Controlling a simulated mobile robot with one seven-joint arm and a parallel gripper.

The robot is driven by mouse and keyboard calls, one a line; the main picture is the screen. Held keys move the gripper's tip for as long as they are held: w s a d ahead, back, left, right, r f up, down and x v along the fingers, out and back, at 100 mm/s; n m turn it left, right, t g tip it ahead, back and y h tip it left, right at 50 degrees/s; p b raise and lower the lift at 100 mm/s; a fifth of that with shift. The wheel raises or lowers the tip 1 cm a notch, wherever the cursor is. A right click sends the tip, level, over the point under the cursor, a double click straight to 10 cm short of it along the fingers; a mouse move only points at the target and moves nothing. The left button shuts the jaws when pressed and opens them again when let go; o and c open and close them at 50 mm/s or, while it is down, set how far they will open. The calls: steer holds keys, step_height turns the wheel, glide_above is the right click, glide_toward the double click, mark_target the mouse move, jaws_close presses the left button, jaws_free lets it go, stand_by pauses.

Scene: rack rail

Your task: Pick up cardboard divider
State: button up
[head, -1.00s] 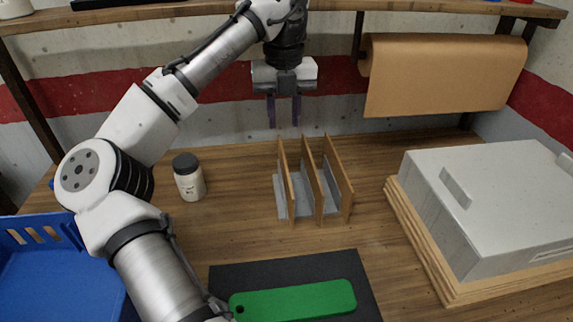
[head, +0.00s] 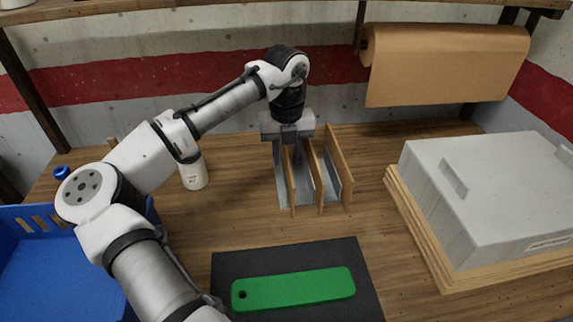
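Three upright brown cardboard dividers stand side by side in a grey slotted rack (head: 304,197) on the wooden bench: a left one (head: 290,183), a middle one (head: 317,178) and a right one (head: 339,165). My gripper (head: 287,156) is low at the far end of the left divider, pointing down. Its fingers are apart, one showing on each side of that divider's upper edge. The divider partly hides the fingers, and I see no closing contact.
A white jar (head: 194,172) stands left, partly behind my arm. A blue crate (head: 50,260) is front left. A green plate (head: 293,289) lies on a dark mat (head: 366,285). A grey box (head: 480,195) on wooden boards fills the right. A brown paper roll (head: 445,60) hangs behind.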

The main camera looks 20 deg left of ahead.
steer(key=shift+f, duration=0.4)
steer(key=shift+c, duration=0.3)
jaws_close()
step_height(320, 180, up, 10)
steer(key=shift+r+b, duration=0.1)
steer(key=shift+b, duration=0.55)
